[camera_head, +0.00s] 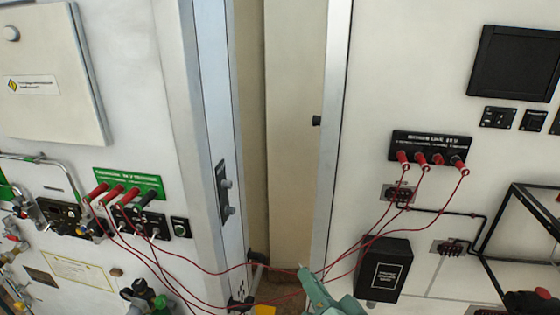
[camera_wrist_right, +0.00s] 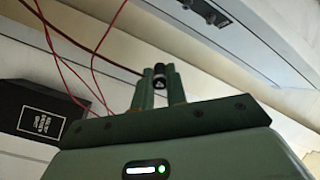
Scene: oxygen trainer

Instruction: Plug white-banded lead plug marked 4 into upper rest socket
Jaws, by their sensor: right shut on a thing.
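My right gripper (camera_head: 304,270) is at the bottom middle of the head view, in front of the gap between the two white panels. In the wrist view its green fingers (camera_wrist_right: 158,90) are shut on a small dark lead plug (camera_wrist_right: 159,75) with a pale mark. The number and white band cannot be read. A dark red lead runs from the plug to the upper left. A dark plate (camera_head: 222,190) with two round fittings, one above the other, is on the grey post left of the gripper, apart from it. No label shows it as the rest sockets. My left gripper is not in view.
Several red plugs (camera_head: 437,159) sit in the black block on the right panel, their leads hanging across toward the left panel. Red plugs and a black one (camera_head: 147,197) sit at the left panel's green label (camera_head: 128,183). A black box (camera_head: 384,268) stands right of my gripper.

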